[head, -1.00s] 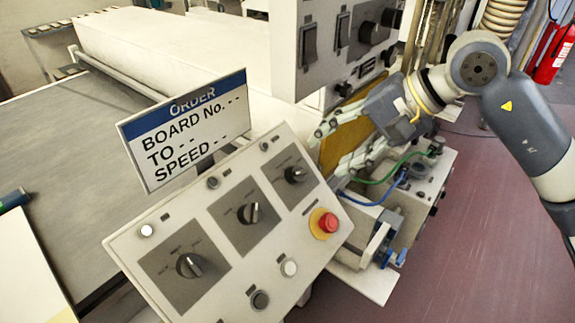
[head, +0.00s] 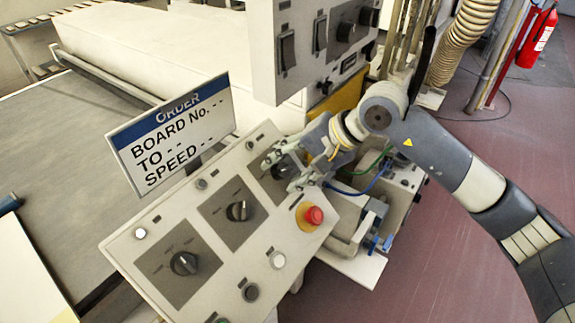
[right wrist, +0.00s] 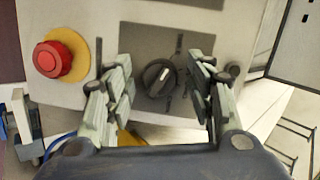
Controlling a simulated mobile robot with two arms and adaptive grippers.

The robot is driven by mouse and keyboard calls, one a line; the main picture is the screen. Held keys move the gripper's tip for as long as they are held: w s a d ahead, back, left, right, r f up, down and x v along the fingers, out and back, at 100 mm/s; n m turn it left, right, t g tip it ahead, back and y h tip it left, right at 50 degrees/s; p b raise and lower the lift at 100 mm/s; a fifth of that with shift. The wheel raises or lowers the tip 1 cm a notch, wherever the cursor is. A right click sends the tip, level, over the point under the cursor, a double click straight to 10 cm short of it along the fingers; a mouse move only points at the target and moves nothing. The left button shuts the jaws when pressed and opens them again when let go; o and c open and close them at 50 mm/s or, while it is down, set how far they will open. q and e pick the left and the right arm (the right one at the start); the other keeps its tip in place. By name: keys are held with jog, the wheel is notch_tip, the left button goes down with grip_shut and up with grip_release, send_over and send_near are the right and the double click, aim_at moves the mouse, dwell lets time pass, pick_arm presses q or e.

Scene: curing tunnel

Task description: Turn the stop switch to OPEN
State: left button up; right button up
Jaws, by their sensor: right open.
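The sloped control panel (head: 215,270) carries three black rotary switches on dark plates. The left switch (head: 184,263) and the middle switch (head: 239,211) show clearly in the head view. The third switch, at the panel's upper right, is mostly hidden by my right gripper (head: 281,174) there. In the right wrist view this switch (right wrist: 157,79) lies between the open fingers of my right gripper (right wrist: 160,88), with a gap on each side. Its light pointer mark shows, but its labels are too small to read. My left gripper is not in view.
A red stop button on a yellow ring (head: 313,215) sits close beside the gripper. An order sign (head: 172,133) stands behind the panel. A grey cabinet with switches (head: 315,45) rises behind it. Blue and green cables and a small machine (head: 385,210) lie to the right.

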jog(key=shift+c, duration=0.6)
jog(key=c, duration=0.9)
jog(key=shift+c, duration=0.2)
jog(key=shift+f+m+b, duration=0.2)
jog(key=shift+m+b, duration=0.1)
jog(key=shift+b, duration=0.35)
jog(key=m+y+b, duration=0.1)
jog(key=m+b, duration=0.4)
jog(key=b, duration=0.2)
jog(key=shift+f+b, duration=0.15)
jog(key=shift+b, duration=0.25)
jog(key=shift+r+m+t+y+b, duration=0.15)
jog(key=shift+m+b, duration=0.7)
jog(key=shift+r+m+t+y+b, duration=0.1)
jog(key=shift+m+t+y+b, duration=0.05)
jog(key=shift+m+b, duration=0.7)
